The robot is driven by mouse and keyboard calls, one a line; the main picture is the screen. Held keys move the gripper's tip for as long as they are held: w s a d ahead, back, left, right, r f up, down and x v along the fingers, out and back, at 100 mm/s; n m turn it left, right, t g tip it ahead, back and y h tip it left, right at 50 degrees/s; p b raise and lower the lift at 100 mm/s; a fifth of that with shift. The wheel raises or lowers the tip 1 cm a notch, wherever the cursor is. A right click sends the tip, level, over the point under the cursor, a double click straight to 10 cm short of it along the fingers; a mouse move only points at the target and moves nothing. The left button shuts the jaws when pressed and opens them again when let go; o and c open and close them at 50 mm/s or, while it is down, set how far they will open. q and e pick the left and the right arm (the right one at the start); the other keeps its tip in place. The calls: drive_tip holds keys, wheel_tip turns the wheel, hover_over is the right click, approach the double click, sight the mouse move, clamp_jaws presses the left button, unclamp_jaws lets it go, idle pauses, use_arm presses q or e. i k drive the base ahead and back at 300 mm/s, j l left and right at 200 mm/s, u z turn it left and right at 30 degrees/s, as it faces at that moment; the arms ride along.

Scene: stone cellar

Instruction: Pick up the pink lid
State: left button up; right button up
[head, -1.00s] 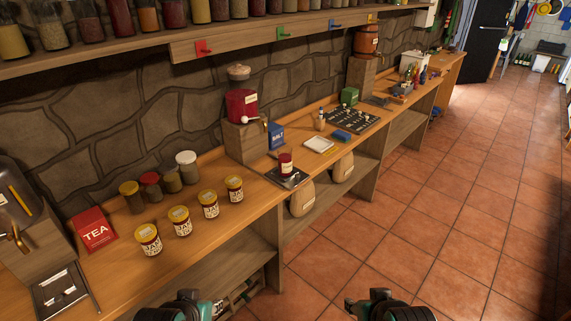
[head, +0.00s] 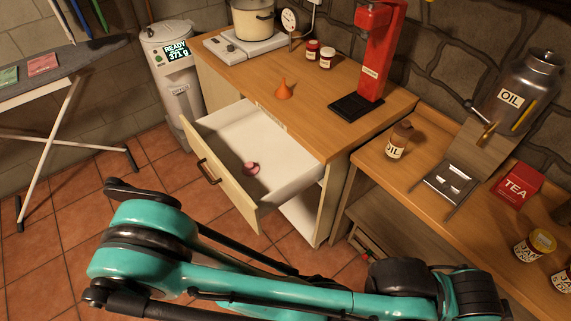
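The pink lid (head: 251,169) lies on the floor of an open white-lined drawer (head: 215,125), near its front panel. The drawer is pulled out from the wooden counter cabinet on its left side. Teal and black links of my own arm cross the bottom of the head view, in front of and below the drawer. No fingertips of either gripper show. Nothing touches the lid.
A grey bin (head: 175,85) and an ironing board (head: 50,67) are left. Floor tiles left of the drawer are clear.

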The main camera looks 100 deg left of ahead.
sight(251, 169)
drive_tip(key=u, duration=3.6)
drive_tip(key=z, duration=3.7)
drive_tip(key=k+j+u, duration=0.15)
drive_tip(key=k+j, duration=0.65)
drive_tip(key=k+j+u, duration=0.1)
drive_tip(key=k+j, duration=0.8)
drive_tip(key=k+j+u, duration=0.15)
drive_tip(key=k+j, duration=0.7)
drive_tip(key=j, duration=0.1)
